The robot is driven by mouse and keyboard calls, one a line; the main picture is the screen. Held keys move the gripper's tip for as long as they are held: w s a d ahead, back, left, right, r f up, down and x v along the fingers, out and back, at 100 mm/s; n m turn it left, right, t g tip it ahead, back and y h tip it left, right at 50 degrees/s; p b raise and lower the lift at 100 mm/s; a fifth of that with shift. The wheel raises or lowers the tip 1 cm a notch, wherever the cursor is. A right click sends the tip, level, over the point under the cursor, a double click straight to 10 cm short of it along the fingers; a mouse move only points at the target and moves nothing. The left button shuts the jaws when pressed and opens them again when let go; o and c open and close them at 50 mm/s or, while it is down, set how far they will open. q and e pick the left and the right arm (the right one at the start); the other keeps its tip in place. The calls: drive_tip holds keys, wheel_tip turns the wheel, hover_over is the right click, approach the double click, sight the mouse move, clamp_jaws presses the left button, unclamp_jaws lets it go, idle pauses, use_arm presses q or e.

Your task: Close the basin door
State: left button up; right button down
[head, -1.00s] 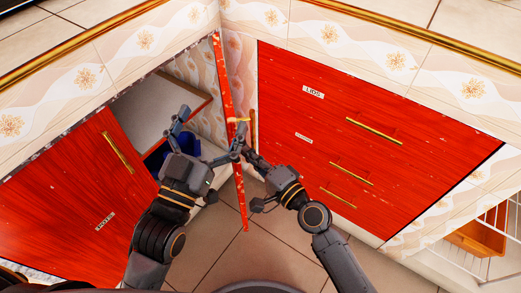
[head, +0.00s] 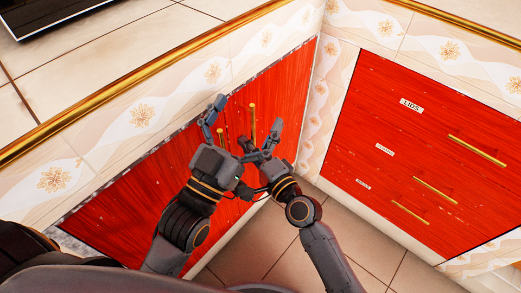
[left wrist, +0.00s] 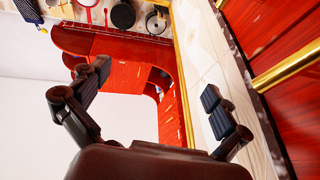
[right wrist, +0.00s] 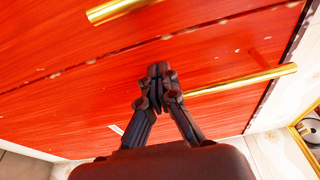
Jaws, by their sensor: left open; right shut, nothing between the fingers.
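The basin door is the red door (head: 286,88) with an upright gold handle (head: 252,122) on the left cabinet. It looks level with the neighbouring red door (head: 130,208); a small gap cannot be ruled out. My left gripper (head: 233,128) is open in front of the two doors, fingers spread and empty. My right gripper (head: 269,138) is shut and empty, close to the basin door near its handle. In the right wrist view, its closed fingertips (right wrist: 160,72) are in front of the red panels, between two gold handles; contact is unclear.
A red drawer front labelled LIDS (head: 390,125) stands to the right, with several gold handles. A tiled counter with a gold edge (head: 150,84) runs above the doors. The tiled floor (head: 285,245) between the cabinets is clear.

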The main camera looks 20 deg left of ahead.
use_arm(q)
drive_tip(key=shift+s+d+r+m+h, duration=0.35)
drive_tip(key=shift+d+r, duration=0.1)
drive_tip(key=shift+d, duration=0.2)
use_arm(e)
drive_tip(key=shift+w+a+r, duration=0.25)
drive_tip(key=shift+a+r, duration=0.1)
drive_tip(key=shift+r, duration=0.15)
use_arm(q)
drive_tip(key=shift+a, duration=0.15)
drive_tip(key=shift+f, duration=0.1)
drive_tip(key=shift+w+a+f, duration=0.25)
drive_tip(key=shift+w+a, duration=0.2)
drive_tip(key=shift+a, duration=0.1)
use_arm(e)
drive_tip(key=f+v, duration=0.1)
drive_tip(key=v, duration=1.1)
drive_tip(key=shift+s+d, duration=0.15)
drive_tip(key=shift+s, duration=0.2)
